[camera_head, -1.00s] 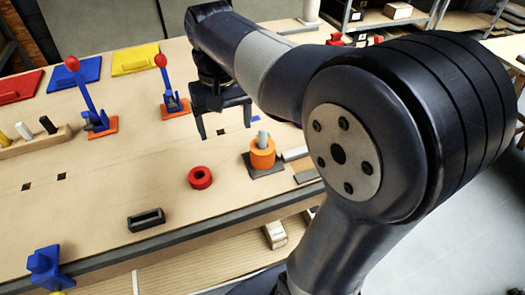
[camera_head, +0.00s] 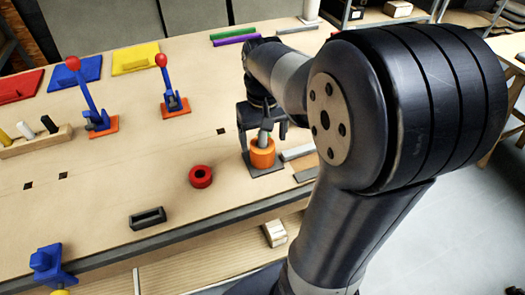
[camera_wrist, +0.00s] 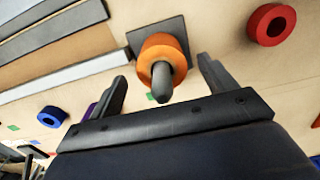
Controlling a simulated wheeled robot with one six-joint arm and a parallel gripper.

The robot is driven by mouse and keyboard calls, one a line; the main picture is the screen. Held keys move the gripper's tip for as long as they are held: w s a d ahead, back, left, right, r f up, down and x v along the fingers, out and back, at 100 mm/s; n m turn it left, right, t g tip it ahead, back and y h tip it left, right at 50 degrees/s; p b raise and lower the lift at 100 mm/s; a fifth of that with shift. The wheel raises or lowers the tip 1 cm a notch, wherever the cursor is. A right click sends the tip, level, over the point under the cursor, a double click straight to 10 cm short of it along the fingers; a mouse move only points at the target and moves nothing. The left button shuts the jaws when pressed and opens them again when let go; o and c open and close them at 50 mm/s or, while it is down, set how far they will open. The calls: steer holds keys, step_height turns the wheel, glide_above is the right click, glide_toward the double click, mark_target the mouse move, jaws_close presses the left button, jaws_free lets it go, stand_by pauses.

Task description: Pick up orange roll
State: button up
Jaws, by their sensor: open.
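The orange roll (camera_head: 262,154) sits around a grey peg (camera_head: 264,137) on a dark square base on the workbench. In the wrist view the orange roll (camera_wrist: 162,50) shows past the fingertips, with the peg (camera_wrist: 162,82) pointing toward the camera. My gripper (camera_head: 263,140) is above and around the peg in the head view. It is open and empty, one finger on each side of the peg in the wrist view (camera_wrist: 162,80). I cannot tell whether a finger touches the roll.
A red ring (camera_head: 201,177) lies left of the roll. A dark hollow block (camera_head: 147,218) is near the front edge. Grey bars (camera_head: 297,152) lie just right of the base. Two red-knobbed levers (camera_head: 174,102) stand further left. A blue ring (camera_wrist: 52,116) shows in the wrist view.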

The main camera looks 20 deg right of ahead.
steer(key=shift+w+f, duration=0.15)
steer(key=shift+f, duration=0.7)
steer(key=shift+w+f, duration=0.1)
steer(key=shift+f, duration=0.75)
steer(key=c, duration=1.1)
steer(key=shift+r, duration=0.15)
step_height(320, 180, up, 17)
step_height(320, 180, up, 8)
steer(key=p, duration=0.8)
glide_above(262, 144)
steer(key=w, duration=0.1)
steer(key=shift+d, duration=0.25)
